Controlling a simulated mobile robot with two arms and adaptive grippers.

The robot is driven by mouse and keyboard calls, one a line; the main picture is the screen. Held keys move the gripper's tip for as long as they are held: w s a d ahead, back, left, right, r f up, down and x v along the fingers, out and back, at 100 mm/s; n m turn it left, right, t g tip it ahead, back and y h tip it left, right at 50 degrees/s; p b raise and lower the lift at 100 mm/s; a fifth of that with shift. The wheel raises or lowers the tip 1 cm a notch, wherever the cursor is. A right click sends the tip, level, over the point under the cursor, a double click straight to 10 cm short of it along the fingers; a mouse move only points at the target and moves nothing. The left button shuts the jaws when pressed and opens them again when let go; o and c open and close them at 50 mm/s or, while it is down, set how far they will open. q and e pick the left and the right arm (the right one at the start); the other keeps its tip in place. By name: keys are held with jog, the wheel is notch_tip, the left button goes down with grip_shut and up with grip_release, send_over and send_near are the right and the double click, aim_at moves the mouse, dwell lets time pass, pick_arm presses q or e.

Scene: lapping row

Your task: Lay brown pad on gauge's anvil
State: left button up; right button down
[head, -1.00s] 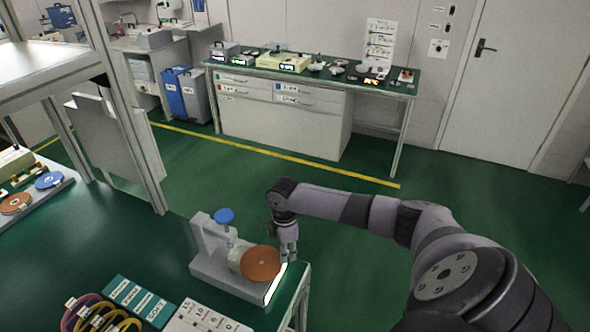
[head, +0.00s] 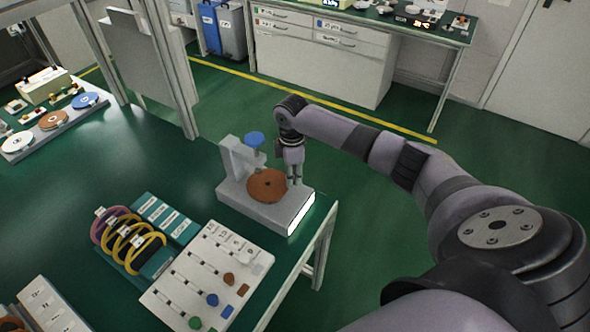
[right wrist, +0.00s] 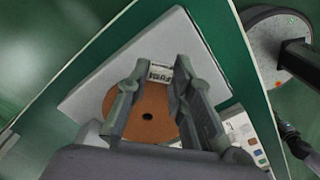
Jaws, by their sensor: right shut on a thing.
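The brown pad (head: 265,186) is a round disc with a small dark centre hole. It is over the grey base of the gauge (head: 228,188), below the blue knob (head: 254,138). My right gripper (head: 294,178) is at the pad's right edge, shut on it. In the right wrist view the brown pad (right wrist: 150,122) shows between and below the fingers (right wrist: 162,75), with a small lettered white piece (right wrist: 159,73) between their tips. The pad hides the anvil, and I cannot tell whether it touches it. My left gripper is out of view.
A white board with pegs and coloured pieces (head: 205,275), a rack of coloured rings (head: 128,240) and teal labelled blocks (head: 165,218) lie in front of the gauge. A tray of discs (head: 52,122) is at left. The bench edge is close right of the gauge.

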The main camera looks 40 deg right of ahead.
jog(key=c, duration=1.3)
grip_release()
